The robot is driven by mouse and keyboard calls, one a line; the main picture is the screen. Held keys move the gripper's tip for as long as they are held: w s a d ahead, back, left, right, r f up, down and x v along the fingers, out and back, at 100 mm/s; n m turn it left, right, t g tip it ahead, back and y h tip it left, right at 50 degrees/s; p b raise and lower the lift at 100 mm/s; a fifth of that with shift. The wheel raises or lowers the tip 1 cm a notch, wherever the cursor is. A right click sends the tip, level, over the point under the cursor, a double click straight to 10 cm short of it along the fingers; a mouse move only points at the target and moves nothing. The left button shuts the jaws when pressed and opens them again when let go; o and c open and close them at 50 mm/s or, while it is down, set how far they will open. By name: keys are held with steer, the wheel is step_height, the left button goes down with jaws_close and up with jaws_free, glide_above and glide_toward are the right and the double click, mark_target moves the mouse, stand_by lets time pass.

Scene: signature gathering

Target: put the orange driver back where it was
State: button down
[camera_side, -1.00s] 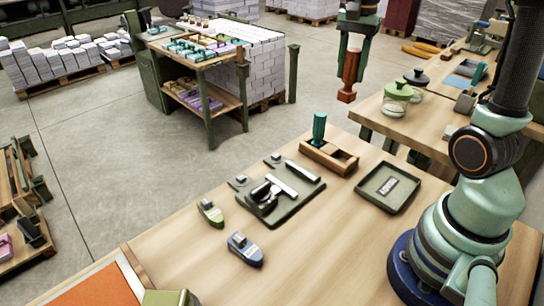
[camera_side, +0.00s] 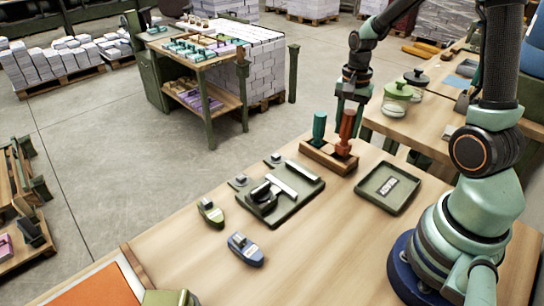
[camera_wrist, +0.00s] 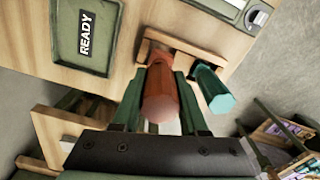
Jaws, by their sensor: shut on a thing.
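The orange driver (camera_side: 347,128) is upright at the right end of the wooden holder (camera_side: 316,158). Its lower end meets the holder, but I cannot tell how deep it sits. My gripper (camera_side: 349,104) is shut on its handle from above. In the wrist view the orange handle (camera_wrist: 160,90) lies between my two fingers (camera_wrist: 160,103), and the holder (camera_wrist: 184,45) is just beyond it. A teal driver (camera_side: 319,128) stands upright at the holder's left end. It also shows in the wrist view (camera_wrist: 212,88), to the right of my fingers.
A green tray (camera_side: 408,199) with a READY label lies right of the holder. A green stapler (camera_side: 211,212) and a blue stapler (camera_side: 245,249) lie nearer.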

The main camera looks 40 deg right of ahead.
mark_target(345, 139)
steer(key=shift+f, duration=1.95)
steer(key=shift+f, duration=0.15)
steer(key=shift+c, duration=2.2)
jaws_free()
